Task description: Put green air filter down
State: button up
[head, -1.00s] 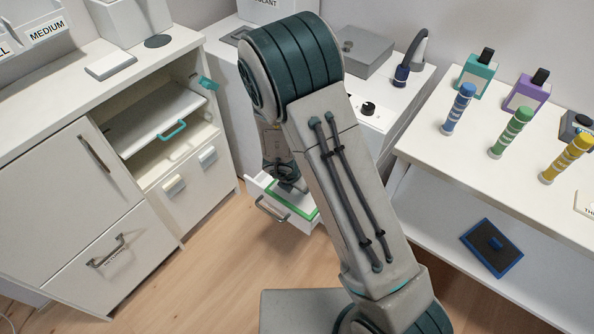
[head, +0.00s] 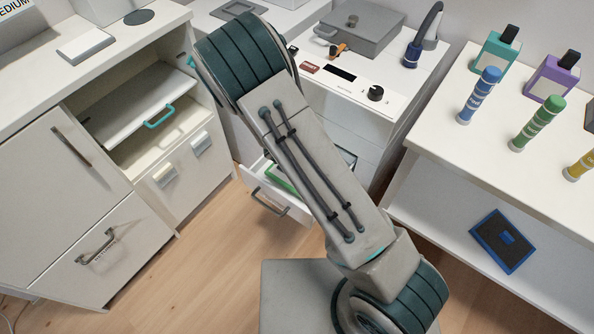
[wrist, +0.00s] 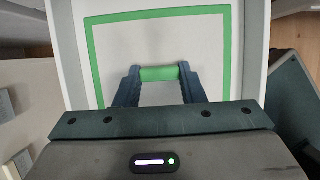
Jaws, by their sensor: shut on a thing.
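The green air filter (wrist: 205,45) shows in the wrist view as a pale panel with a green border and a green bar handle. My gripper (wrist: 158,73) is shut on that handle, a dark finger at each end of it. The panel lies within the pale rim of an open white drawer (wrist: 262,30); I cannot tell whether it rests on the drawer floor. In the head view the drawer (head: 265,195) stands out from the white cabinet, and a green strip of the filter (head: 281,178) shows inside. My arm hides my gripper and most of the filter there.
A blue-framed filter (head: 503,241) lies on the lower right shelf. Several coloured cylinders and bottles stand on the counter (head: 440,135) above. A grey lidded box (head: 360,35) and a black knob (head: 376,93) are on the cabinet top. Left cabinets (head: 60,175) flank the clear wood floor.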

jog(key=shift+f, duration=1.1)
jog(key=shift+f+b, duration=0.2)
jog(key=shift+b, duration=0.2)
jog(key=o, duration=1)
jog(key=shift+r, duration=0.1)
